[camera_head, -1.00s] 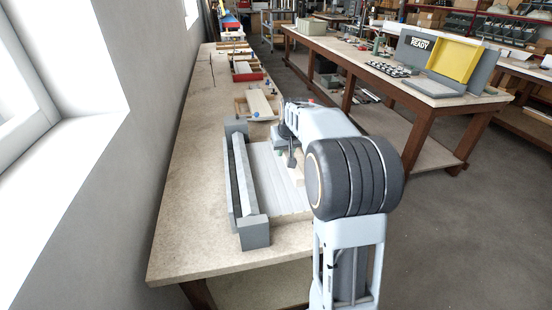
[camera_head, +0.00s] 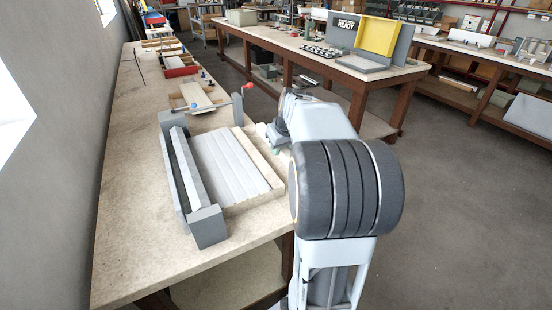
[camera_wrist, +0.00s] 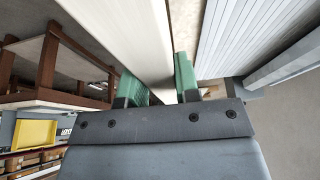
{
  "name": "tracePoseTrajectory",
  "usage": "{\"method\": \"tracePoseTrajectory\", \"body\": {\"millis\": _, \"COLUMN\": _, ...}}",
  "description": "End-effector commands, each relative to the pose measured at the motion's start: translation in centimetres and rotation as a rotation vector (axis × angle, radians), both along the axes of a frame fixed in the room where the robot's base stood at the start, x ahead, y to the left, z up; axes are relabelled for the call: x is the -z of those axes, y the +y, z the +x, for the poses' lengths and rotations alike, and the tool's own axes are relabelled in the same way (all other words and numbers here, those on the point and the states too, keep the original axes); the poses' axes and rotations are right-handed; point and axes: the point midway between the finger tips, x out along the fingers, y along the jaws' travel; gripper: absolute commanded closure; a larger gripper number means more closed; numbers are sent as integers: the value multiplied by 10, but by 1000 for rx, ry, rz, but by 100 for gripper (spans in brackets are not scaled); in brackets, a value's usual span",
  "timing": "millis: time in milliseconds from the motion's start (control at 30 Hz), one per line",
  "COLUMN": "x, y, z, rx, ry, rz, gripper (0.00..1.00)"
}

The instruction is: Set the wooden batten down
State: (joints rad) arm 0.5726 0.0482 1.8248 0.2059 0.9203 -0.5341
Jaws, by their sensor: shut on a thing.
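The wooden batten (camera_wrist: 125,30) is a long pale bar running between my gripper's green fingers in the wrist view. My gripper (camera_wrist: 160,85) is shut on it. In the head view a pale strip that looks like the batten (camera_head: 258,153) lies along the right side of the grey shutter profiles (camera_head: 225,165). The profiles also show at the upper right of the wrist view (camera_wrist: 235,40). My gripper (camera_head: 277,148) is at the strip's right side there, mostly hidden by my arm. I cannot tell whether the batten touches the surface below.
A clamped board (camera_head: 197,97) and a red tray (camera_head: 180,68) are farther back on the bench. The near left benchtop (camera_head: 130,220) is clear. Another bench (camera_head: 300,50) stands across the aisle.

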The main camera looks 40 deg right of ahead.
Motion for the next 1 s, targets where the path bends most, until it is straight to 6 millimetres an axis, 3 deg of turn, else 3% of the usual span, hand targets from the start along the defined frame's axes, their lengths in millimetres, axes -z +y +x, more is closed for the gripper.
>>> {"method": "tracePoseTrajectory", "body": {"millis": 200, "x": 24, "y": -24, "z": 52, "rx": -2, "ry": 3, "rz": 2, "gripper": 97}}
{"method": "tracePoseTrajectory", "body": {"millis": 400, "x": 57, "y": -39, "z": 81, "rx": 1, "ry": 2, "rz": 1, "gripper": 97}}
{"method": "tracePoseTrajectory", "body": {"millis": 600, "x": 76, "y": -47, "z": 96, "rx": 0, "ry": 0, "rz": -1, "gripper": 97}}
{"method": "tracePoseTrajectory", "body": {"millis": 867, "x": 85, "y": -50, "z": 103, "rx": 0, "ry": 0, "rz": -1, "gripper": 97}}
{"method": "tracePoseTrajectory", "body": {"millis": 1000, "x": 101, "y": -51, "z": 105, "rx": 2, "ry": 1, "rz": 1, "gripper": 97}}
